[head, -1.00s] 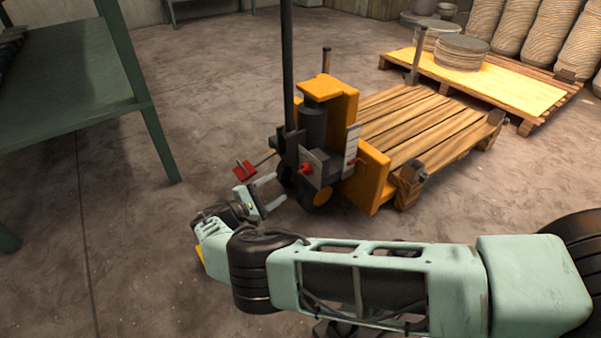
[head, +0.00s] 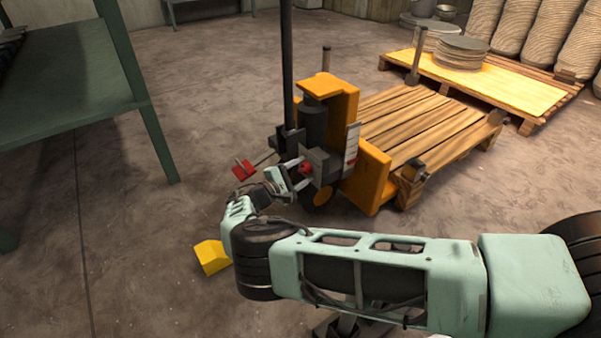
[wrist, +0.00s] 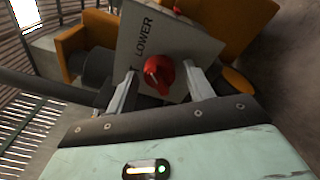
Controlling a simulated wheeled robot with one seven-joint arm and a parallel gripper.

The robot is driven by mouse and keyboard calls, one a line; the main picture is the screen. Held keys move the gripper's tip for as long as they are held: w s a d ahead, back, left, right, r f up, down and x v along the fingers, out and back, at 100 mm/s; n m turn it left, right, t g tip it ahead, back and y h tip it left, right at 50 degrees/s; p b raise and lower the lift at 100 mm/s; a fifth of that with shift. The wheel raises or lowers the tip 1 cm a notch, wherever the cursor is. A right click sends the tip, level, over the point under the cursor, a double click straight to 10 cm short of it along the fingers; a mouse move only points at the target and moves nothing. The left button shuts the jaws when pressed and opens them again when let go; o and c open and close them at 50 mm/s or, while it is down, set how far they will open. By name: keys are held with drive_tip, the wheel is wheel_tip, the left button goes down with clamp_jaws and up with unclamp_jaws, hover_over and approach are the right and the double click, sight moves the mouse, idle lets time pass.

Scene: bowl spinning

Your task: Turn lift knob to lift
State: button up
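The lift knob is a red dial (wrist: 159,74) on a grey panel (wrist: 190,45) of the yellow pallet truck. The panel carries the word LOWER and part of another word, mostly hidden by a finger. My gripper (wrist: 162,88) is open, with one finger on each side of the knob. A gap shows between the knob and the right finger; contact on the left cannot be told. In the head view the red knob (head: 306,169) shows between the fingers of my gripper (head: 299,174).
The yellow truck (head: 372,180) stands with its forks under a wooden pallet (head: 420,115). A red-ended lever (head: 243,170) sticks out left of the panel, close to my gripper. A black mast rises behind.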

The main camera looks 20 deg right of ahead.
drive_tip(key=c, duration=0.8)
drive_tip(key=shift+o, duration=0.2)
drive_tip(key=n, duration=0.4)
drive_tip(key=shift+n+g+y, duration=0.3)
drive_tip(key=n, duration=0.4)
drive_tip(key=n+g+b, duration=0.1)
drive_tip(key=n, duration=0.3)
drive_tip(key=shift+w, duration=0.1)
drive_tip(key=shift+n+g+b, duration=0.4)
drive_tip(key=shift+n+b, duration=0.35)
drive_tip(key=shift+n, duration=1.15)
drive_tip(key=shift+a+r, duration=0.1)
